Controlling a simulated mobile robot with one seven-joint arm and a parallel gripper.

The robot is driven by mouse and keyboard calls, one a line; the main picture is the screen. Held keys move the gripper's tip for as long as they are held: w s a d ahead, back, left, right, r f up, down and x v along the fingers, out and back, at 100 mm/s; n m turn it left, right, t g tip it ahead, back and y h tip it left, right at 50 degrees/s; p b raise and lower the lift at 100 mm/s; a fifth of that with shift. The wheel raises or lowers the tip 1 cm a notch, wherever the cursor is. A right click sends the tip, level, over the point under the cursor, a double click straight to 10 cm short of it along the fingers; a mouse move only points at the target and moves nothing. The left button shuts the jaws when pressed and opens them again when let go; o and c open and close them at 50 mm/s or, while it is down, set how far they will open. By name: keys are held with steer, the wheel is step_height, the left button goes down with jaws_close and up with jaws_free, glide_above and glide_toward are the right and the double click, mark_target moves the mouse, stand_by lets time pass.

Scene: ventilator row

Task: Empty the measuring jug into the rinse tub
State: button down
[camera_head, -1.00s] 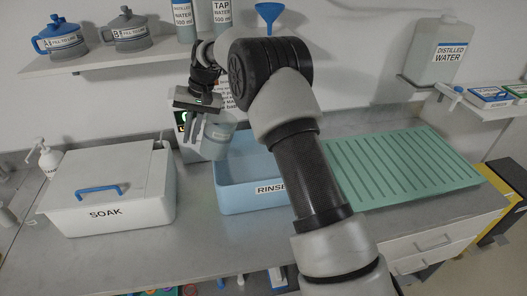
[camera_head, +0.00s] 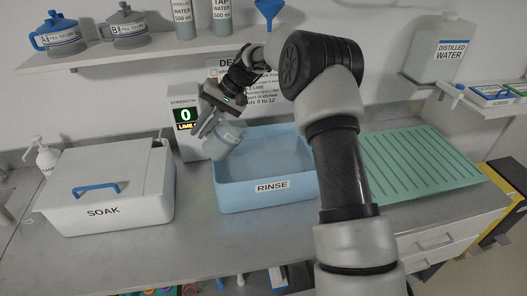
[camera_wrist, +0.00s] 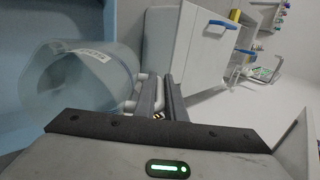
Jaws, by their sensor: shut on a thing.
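The measuring jug (camera_head: 223,139) is a translucent grey-blue vessel, tilted, at the left end of the rinse tub. My gripper (camera_head: 205,127) is shut on its handle. In the wrist view the jug (camera_wrist: 75,80) lies on its side in the picture, with a white label, and my gripper's fingers (camera_wrist: 160,98) are closed at its handle. The blue rinse tub (camera_head: 258,188), labelled RINSE, stands on the counter. Its bottom looks wet or bluish; I cannot tell how much liquid the jug holds.
The white SOAK box (camera_head: 110,205) with a blue-handled lid stands left of the tub. A display unit (camera_head: 186,118) reading 0 is behind the jug. A green ribbed drying mat (camera_head: 415,165) lies to the right. A shelf (camera_head: 150,50) with jugs runs above.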

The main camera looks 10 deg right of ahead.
steer(key=shift+d+r+y+b, duration=0.45)
steer(key=shift+y+b, duration=0.1)
steer(key=shift+y, duration=0.15)
steer(key=shift+d+r+y, duration=0.35)
steer(key=shift+r+y, duration=0.35)
steer(key=shift+r, duration=0.15)
steer(key=shift+d+r, duration=0.1)
steer(key=shift+r, duration=0.1)
steer(key=shift+d+r+y+b, duration=0.2)
steer(key=shift+d+y+b, duration=0.4)
steer(key=shift+y, duration=0.25)
steer(key=shift+d+r+y+b, duration=0.2)
steer(key=shift+d+y+b, duration=0.2)
steer(key=shift+d+y, duration=0.4)
stand_by(2.8)
steer(key=shift+d+y, duration=0.65)
steer(key=shift+d, duration=0.2)
stand_by(0.9)
